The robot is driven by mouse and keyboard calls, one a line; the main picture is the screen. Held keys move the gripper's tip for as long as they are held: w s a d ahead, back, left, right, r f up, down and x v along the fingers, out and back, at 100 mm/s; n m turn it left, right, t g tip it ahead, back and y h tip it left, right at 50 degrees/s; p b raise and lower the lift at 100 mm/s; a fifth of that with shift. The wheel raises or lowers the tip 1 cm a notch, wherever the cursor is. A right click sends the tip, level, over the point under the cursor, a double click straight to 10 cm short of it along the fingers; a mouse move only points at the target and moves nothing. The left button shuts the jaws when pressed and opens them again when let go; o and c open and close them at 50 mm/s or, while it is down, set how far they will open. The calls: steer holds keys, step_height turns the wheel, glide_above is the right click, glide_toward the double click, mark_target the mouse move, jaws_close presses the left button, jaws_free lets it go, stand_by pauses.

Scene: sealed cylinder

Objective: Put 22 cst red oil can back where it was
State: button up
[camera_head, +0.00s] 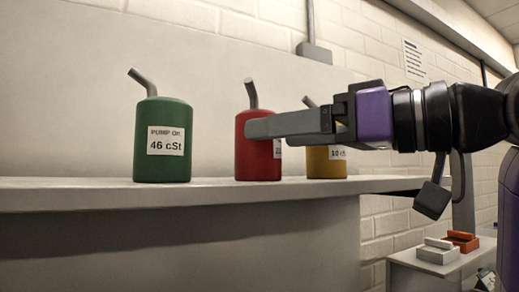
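The red oil can (250,160) stands upright on the grey shelf (60,197), between a green can and a yellow can. Its grey spout points up, and only the edge of its white label shows. My gripper (258,127) reaches in from the right. One long grey finger lies across the front of the red can's upper body. The other finger is hidden, so I cannot tell whether the gripper is closed on the can or only in front of it.
The green can (163,112), labelled 46 cSt, stands to the left with a gap. The yellow can (325,165) stands close on the right, partly behind my gripper. A low side table (425,267) with grey and orange-red items is at lower right. The shelf's left end is clear.

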steer(key=b+v, duration=0.1)
steer(key=v, duration=0.5)
stand_by(0.5)
